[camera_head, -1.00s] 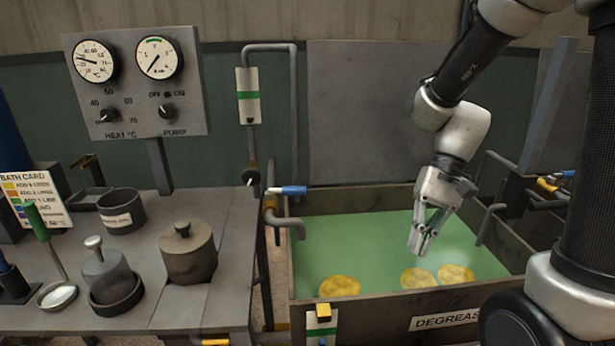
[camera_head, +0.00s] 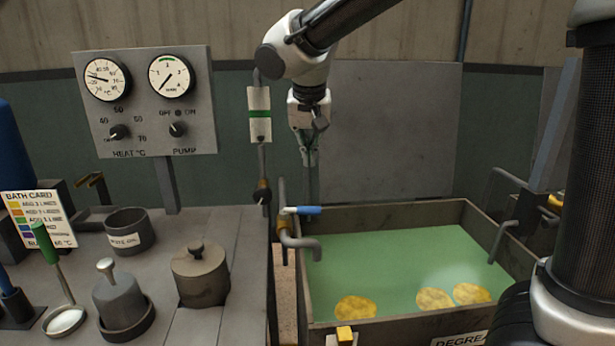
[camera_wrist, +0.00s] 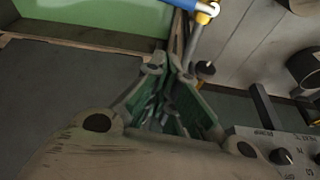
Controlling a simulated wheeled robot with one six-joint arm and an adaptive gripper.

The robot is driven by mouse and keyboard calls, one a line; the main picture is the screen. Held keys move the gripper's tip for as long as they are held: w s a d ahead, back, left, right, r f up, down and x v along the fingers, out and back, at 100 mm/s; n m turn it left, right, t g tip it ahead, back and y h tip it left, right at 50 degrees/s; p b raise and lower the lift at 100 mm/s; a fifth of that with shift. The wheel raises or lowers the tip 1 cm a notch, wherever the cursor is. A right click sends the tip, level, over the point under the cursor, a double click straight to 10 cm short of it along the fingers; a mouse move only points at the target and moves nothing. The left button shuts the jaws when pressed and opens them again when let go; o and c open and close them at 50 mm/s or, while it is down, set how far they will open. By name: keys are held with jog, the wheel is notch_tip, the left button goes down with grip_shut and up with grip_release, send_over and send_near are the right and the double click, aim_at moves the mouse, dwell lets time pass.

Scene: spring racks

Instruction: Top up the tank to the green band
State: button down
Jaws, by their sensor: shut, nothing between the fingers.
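The tank (camera_head: 315,283) holds green liquid (camera_head: 400,255) with several yellow patches floating near its front. A pipe with a blue-handled valve (camera_head: 301,210) ends in a spout (camera_head: 308,246) over the tank's left rim. The blue handle also shows at the top of the wrist view (camera_wrist: 190,4). A white gauge plate with a green band (camera_head: 259,114) is on the upright pipe.
A panel (camera_head: 145,100) with two dials, a heat knob and a pump knob (camera_head: 178,129) stands left. The bench (camera_head: 225,260) holds a lidded pot (camera_head: 200,277), a waste pot (camera_head: 128,232) and a bath card (camera_head: 38,218). A post (camera_head: 550,125) stands at right.

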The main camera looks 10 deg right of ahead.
aim_at(303, 210)
notch_tip(303, 210, down, 10)
jog(key=shift+s+r, duration=0.15)
jog(key=shift+s, duration=0.2)
